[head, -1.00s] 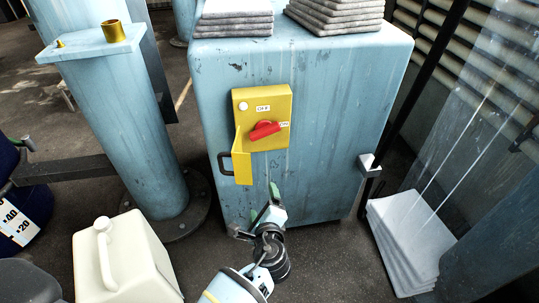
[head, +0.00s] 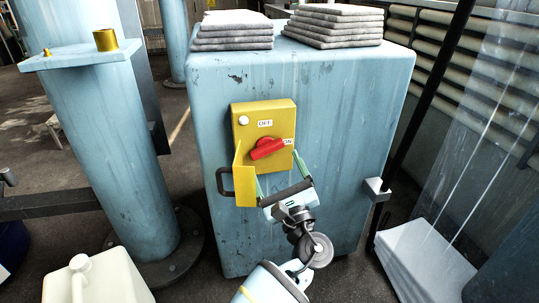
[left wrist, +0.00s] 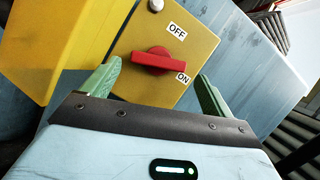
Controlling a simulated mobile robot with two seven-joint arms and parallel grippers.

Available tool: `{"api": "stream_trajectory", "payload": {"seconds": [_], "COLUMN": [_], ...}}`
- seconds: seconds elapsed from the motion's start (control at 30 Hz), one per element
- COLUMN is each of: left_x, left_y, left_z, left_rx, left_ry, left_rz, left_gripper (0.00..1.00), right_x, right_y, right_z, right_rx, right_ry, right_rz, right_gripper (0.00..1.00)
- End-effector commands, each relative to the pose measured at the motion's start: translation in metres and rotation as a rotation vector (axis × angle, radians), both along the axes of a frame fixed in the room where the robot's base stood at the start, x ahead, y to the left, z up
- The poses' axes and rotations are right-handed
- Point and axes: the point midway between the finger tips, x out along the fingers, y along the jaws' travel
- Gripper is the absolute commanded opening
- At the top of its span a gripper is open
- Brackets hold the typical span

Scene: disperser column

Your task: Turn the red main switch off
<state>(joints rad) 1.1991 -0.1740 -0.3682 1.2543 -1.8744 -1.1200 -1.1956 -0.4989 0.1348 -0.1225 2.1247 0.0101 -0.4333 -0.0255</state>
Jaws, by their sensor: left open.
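The red main switch (head: 267,148) is a rotary handle on a yellow panel (head: 247,120) on the front of a blue cabinet. Its handle points to the right, toward the ON label; the OFF label is above it. In the left wrist view the red switch (left wrist: 158,61) lies just beyond and between the fingertips, its right end beside ON. My left gripper (head: 279,168) is open and empty, its green fingers on either side below the switch, apparently not touching it. In the left wrist view the open left gripper (left wrist: 158,80) shows both fingers. My right gripper is not in view.
A yellow flap (head: 245,180) stands out at the panel's left, close to the left finger. A dark handle (head: 224,183) sits beside it. Folded grey cloths (head: 235,32) lie on the blue cabinet (head: 330,130). A white canister (head: 98,280) stands at lower left.

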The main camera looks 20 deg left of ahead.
Motion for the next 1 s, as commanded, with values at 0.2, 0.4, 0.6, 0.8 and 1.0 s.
{"api": "stream_trajectory", "payload": {"seconds": [0.2,0.4,0.6,0.8,1.0], "left_x": [0.023,0.034,0.036,0.036,0.036], "left_y": [0.021,0.031,0.033,0.033,0.033], "left_z": [0.01,0.016,0.018,0.018,0.017], "left_rx": [0.001,-0.002,-0.002,-0.002,-0.002], "left_ry": [0.001,0.001,0.001,0.001,0.001], "left_rz": [0.0,-0.001,-0.001,-0.001,-0.001], "left_gripper": [0.86,0.86,0.86,0.76,0.54], "right_x": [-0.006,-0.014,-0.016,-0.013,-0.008], "right_y": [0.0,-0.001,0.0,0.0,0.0], "right_z": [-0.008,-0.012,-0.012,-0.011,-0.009], "right_rx": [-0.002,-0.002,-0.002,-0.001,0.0], "right_ry": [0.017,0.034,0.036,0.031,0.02], "right_rz": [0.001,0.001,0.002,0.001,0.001], "right_gripper": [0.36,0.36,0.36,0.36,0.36]}}
